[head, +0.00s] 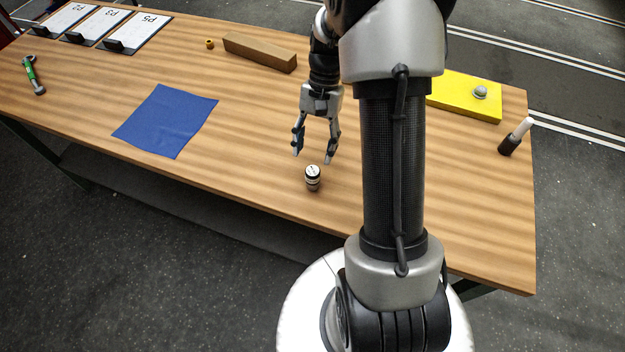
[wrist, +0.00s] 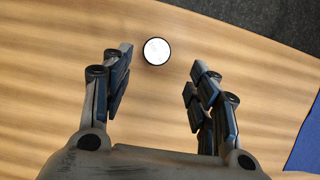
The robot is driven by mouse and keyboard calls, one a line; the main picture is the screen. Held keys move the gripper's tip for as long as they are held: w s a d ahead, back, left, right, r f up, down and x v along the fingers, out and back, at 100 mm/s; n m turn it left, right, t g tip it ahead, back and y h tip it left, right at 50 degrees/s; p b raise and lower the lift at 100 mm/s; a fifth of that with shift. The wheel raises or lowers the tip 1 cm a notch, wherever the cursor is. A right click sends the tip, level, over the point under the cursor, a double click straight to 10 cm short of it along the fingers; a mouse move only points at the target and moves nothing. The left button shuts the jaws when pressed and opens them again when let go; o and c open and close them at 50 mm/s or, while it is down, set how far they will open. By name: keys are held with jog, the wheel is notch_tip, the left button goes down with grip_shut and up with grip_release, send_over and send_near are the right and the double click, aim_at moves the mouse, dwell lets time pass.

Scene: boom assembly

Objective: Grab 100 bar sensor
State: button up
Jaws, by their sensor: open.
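A small dark cylinder with a white round top, which looks like the sensor (head: 312,178), stands upright on the wooden table near its front edge. Any print on it is too small to read. In the wrist view the sensor (wrist: 157,51) shows as a white disc with a dark rim, just beyond the fingertips and between their lines. My gripper (head: 313,158) is open and empty, pointing down beside and behind the sensor, apart from it. In the wrist view my gripper (wrist: 158,75) has its two fingers spread wide, with bare table between them.
A blue cloth (head: 167,121) lies left of the sensor. A brown block (head: 260,52) and a small yellow-brown ring (head: 210,44) are at the back. A yellow board (head: 462,96) and a dark bottle-like thing (head: 515,138) are at right. Labelled plates (head: 135,30) and a green-handled tool (head: 32,74) are at left.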

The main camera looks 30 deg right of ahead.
aim_at(314, 168)
jog(key=x, duration=0.3)
jog(key=shift+b, duration=0.3)
jog(key=b+x, duration=0.1)
jog(key=x, duration=0.1)
jog(key=b+x, duration=0.1)
jog(key=x, duration=0.1)
jog(key=shift+s+d+f, duration=0.1)
jog(key=shift+s+d, duration=0.05)
jog(key=shift+s, duration=0.2)
jog(key=shift+s+f, duration=0.1)
jog(key=shift+f, duration=0.4)
jog(key=shift+c, duration=0.3)
jog(key=c, duration=1.2)
jog(key=shift+o, duration=0.2)
jog(key=shift+r, duration=0.1)
